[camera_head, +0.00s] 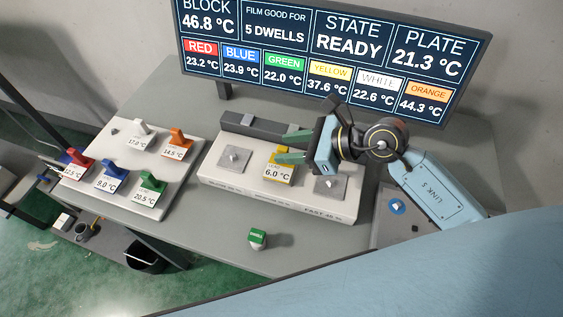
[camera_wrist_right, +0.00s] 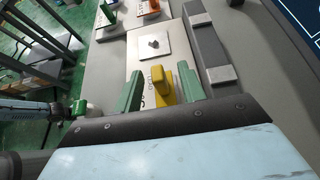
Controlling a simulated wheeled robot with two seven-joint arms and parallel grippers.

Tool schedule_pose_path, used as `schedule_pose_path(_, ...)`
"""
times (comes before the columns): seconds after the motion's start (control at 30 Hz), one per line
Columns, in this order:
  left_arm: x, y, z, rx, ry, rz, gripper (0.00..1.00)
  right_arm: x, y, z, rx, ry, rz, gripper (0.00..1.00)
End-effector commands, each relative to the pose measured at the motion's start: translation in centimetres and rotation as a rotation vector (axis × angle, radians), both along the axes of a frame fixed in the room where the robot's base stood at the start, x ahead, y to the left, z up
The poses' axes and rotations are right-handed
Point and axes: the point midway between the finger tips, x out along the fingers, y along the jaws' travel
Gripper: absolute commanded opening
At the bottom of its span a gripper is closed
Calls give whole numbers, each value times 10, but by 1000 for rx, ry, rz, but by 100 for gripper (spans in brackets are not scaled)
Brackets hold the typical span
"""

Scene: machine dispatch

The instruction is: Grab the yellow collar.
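The yellow collar (camera_head: 282,154) stands on the middle station of the white block (camera_head: 222,176). Its label reads 6.0 °C. In the right wrist view the collar (camera_wrist_right: 161,84) stands between the two green fingers of my right gripper (camera_wrist_right: 160,92). The gripper is open, with one finger on each side and a visible gap to the collar. In the head view the right gripper (camera_head: 294,147) reaches in from the right, its fingers partly hiding the collar's upper part. My left gripper is not in view.
A white plate (camera_head: 180,185) on the left holds red, blue, green, white and orange collars. Metal pads (camera_head: 233,158) flank the yellow collar. A dark bar (camera_head: 265,131) lies behind it. A green button (camera_head: 257,238) sits in front. A screen (camera_head: 330,55) stands behind.

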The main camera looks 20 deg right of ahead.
Motion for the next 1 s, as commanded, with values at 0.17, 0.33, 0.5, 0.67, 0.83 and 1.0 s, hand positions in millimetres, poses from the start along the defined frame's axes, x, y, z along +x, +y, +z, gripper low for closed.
schedule_pose_path(0.17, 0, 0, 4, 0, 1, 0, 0, 11, 21, -14, 4, -2, -1, 40)
schedule_pose_path(0.33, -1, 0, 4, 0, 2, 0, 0, 16, 29, -21, 2, -1, 0, 40)
schedule_pose_path(0.5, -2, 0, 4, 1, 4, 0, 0, 16, 29, -21, 0, -1, 0, 40)
schedule_pose_path(0.67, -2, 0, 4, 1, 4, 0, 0, 16, 29, -21, 0, -1, 0, 23)
schedule_pose_path(0.83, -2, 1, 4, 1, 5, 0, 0, 16, 29, -21, 1, -1, 0, 1)
schedule_pose_path(1.0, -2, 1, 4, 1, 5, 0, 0, 16, 29, -20, 1, -2, 0, 0)
